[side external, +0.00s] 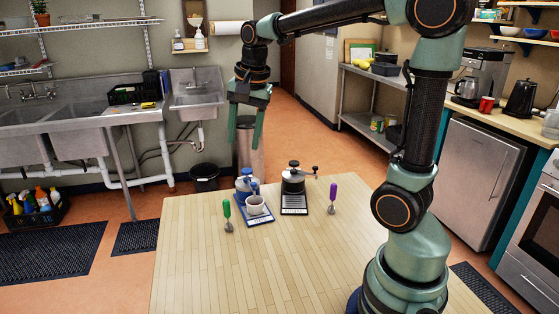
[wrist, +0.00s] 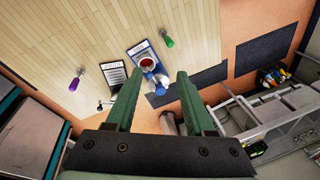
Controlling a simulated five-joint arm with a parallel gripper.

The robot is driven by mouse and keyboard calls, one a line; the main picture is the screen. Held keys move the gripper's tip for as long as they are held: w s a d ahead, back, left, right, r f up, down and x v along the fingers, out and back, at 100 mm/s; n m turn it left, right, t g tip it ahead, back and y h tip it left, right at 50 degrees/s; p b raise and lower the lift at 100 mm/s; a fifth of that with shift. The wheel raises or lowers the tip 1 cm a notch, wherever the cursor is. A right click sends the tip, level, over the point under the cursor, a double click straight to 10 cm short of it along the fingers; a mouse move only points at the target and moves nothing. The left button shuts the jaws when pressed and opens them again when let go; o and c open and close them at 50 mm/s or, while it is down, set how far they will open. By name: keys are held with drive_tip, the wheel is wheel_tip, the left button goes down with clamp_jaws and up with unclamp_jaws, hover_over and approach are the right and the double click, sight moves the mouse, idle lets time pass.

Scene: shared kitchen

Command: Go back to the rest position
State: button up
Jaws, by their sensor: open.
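My gripper (side external: 245,140) hangs from my raised arm, pointing down, above the far left part of the wooden table (side external: 190,270). Its two green fingers are apart with nothing between them. In the wrist view my open gripper (wrist: 157,78) has the blue-topped device (wrist: 156,82) in sight between its fingertips, well below. On the table are a white cup (side external: 256,206) on a blue scale (side external: 260,221), the blue-topped device (side external: 244,184) behind it, and a dark hand grinder (side external: 293,181) at a black scale (side external: 295,207). The cup (wrist: 147,64) shows something reddish-brown inside.
A green-handled tool (side external: 227,210) lies left of the cup and a purple-handled tool (side external: 333,193) lies right of the black scale. The table's front is clear. Sinks (side external: 75,120) stand along the left wall, a counter (side external: 500,120) at right.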

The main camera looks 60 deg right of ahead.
drive_tip(key=s+a+f+n+t, duration=0.2)
drive_tip(key=s+a+n, duration=0.6)
drive_tip(key=n, duration=0.6)
drive_tip(key=shift+s+a+f+t+y, duration=0.15)
drive_tip(key=shift+s+f+t+y, duration=0.2)
drive_tip(key=shift+s, duration=0.45)
drive_tip(key=shift+r, duration=0.15)
